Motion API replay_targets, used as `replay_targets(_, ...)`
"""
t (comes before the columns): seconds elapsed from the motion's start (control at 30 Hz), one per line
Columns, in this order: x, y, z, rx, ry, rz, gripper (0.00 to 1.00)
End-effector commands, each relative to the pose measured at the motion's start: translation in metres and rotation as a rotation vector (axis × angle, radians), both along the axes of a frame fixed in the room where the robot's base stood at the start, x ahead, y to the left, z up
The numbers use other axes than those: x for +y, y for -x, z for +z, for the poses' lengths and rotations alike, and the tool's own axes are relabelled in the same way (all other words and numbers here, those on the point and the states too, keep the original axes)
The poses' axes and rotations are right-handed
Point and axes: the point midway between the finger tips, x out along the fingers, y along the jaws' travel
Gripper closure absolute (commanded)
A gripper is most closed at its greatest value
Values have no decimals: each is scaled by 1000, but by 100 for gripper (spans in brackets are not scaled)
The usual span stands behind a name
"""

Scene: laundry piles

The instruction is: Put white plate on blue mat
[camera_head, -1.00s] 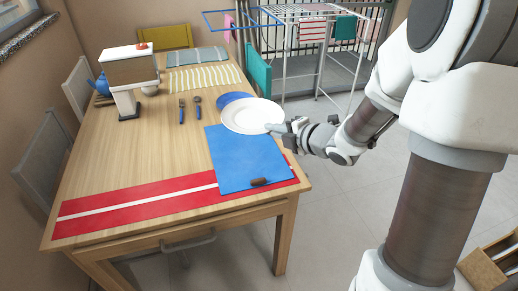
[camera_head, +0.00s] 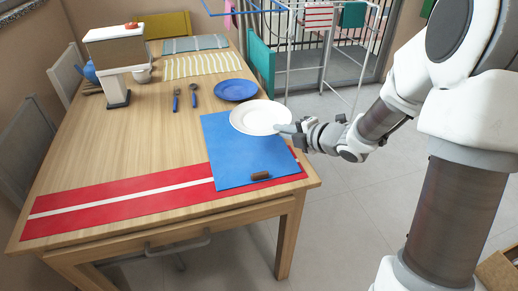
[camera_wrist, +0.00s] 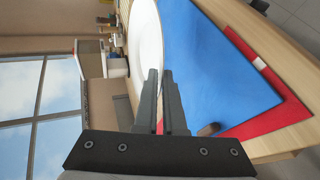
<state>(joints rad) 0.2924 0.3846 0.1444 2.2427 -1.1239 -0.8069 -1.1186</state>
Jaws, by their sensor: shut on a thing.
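The white plate (camera_head: 260,117) is over the far right part of the blue mat (camera_head: 235,160) in the head view; I cannot tell whether it touches the mat. My gripper (camera_head: 291,130) is shut on the plate's near right rim. In the wrist view, my gripper's fingers (camera_wrist: 165,88) close around the edge of the white plate (camera_wrist: 146,40), with the blue mat (camera_wrist: 220,60) to the right. The mat lies flat on the wooden table's right side.
A brown object (camera_head: 260,176) lies on the mat's near edge. A red runner with a white stripe (camera_head: 110,203) crosses the table's near end. A blue plate (camera_head: 236,90) sits behind the white one, beside cutlery (camera_head: 193,96). A stand (camera_head: 115,70) is at left.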

Motion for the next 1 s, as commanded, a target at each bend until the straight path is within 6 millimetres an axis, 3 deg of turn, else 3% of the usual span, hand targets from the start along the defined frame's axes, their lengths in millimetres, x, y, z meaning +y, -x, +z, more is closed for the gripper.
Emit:
replay_targets(0.1, 27, -11, -21, -1, -3, 3, 100)
replay_targets(0.3, 52, -23, -35, -4, -2, 1, 100)
replay_targets(0.47, 56, -25, -40, -3, -2, -1, 100)
replay_targets(0.7, 56, -25, -75, -1, -2, -2, 100)
replay_targets(1.0, 56, -25, -76, -4, -1, -1, 100)
